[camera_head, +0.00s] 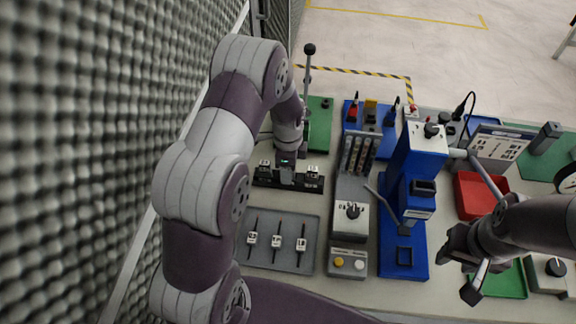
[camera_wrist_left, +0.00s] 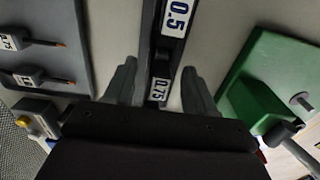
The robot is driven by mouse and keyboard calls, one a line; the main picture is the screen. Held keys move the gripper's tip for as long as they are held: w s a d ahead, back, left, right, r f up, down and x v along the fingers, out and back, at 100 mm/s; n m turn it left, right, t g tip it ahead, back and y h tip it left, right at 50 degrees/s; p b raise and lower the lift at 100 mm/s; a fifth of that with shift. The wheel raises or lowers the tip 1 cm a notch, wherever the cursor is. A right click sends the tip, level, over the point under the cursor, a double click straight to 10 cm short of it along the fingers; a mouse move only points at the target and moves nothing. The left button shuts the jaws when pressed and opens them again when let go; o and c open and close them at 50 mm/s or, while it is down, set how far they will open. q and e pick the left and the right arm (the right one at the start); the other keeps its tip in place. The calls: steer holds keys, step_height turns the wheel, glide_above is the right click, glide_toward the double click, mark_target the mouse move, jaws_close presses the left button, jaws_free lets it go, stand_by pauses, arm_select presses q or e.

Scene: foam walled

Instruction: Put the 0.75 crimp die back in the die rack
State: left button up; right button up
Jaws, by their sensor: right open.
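The black die rack (camera_head: 300,184) stands left of centre in the head view, with white-labelled blocks at its left and right parts. My left gripper (camera_head: 286,180) points down over the rack's middle. In the left wrist view its two fingers (camera_wrist_left: 160,82) are spread on either side of the dark rack, with gaps beside it. A white 0.75 label (camera_wrist_left: 159,90), seemingly the 0.75 crimp die's, lies between them, with a 0.5 label (camera_wrist_left: 176,16) further along. How deeply the die sits is hidden. My right gripper (camera_head: 468,264) is open and empty at the right.
A grey tray (camera_head: 310,225) with three labelled tools lies in front of the rack. A grey control unit (camera_head: 350,219) and a blue press (camera_head: 410,170) stand to the right. A red bin (camera_head: 470,205) is further right.

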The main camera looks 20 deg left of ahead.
arm_select(q)
step_height(320, 180, up, 13)
steer(key=b, duration=0.1)
steer(key=shift+f+b, duration=0.15)
steer(key=shift+b, duration=0.25)
